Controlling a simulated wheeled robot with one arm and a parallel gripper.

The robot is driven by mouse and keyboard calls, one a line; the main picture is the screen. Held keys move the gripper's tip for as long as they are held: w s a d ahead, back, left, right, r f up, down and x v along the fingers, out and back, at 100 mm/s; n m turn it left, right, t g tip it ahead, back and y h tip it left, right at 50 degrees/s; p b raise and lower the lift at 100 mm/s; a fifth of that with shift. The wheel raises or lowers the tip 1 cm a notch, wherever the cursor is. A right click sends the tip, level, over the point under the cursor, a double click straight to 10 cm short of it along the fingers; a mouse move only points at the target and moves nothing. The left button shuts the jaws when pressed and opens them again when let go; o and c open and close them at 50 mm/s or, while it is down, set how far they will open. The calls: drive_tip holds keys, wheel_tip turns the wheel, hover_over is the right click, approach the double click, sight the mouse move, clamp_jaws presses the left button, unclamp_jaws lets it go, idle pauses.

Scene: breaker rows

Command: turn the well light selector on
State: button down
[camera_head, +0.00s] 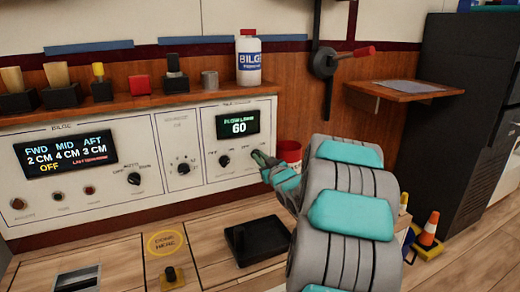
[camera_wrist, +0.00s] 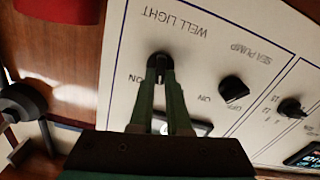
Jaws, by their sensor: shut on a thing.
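The well light selector (camera_wrist: 159,57) is a dark round knob on the cream panel under the upside-down WELL LIGHT label in the wrist view. My gripper (camera_wrist: 161,73) is shut on it, with the two green fingers on either side. The fingers cover much of the knob, so I cannot tell which way it points. An ON mark shows beside it, partly covered. In the head view my gripper (camera_head: 262,160) reaches the right end of the panel and hides the selector.
The black sea pump knob (camera_wrist: 233,88) sits close beside the selector, also visible in the head view (camera_head: 224,160). A red container (camera_head: 289,153) stands just right of the panel. A white BILGE bottle (camera_head: 249,60) stands on the shelf above. A black tray (camera_head: 258,240) lies on the counter below.

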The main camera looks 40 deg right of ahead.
drive_tip(key=m+p, duration=0.2)
drive_tip(key=m, duration=0.1)
drive_tip(key=m+p, duration=0.2)
drive_tip(key=m, duration=0.2)
drive_tip(key=m+p, duration=0.2)
drive_tip(key=m, duration=0.1)
drive_tip(key=shift+d+p, duration=0.25)
drive_tip(key=shift+p, duration=0.1)
drive_tip(key=shift+f+m, duration=0.1)
drive_tip(key=shift+m, duration=0.4)
drive_tip(key=c, duration=0.9)
unclamp_jaws()
drive_tip(key=shift+s, duration=0.15)
drive_tip(key=shift+b+v, duration=0.5)
drive_tip(key=shift+v, duration=3.3)
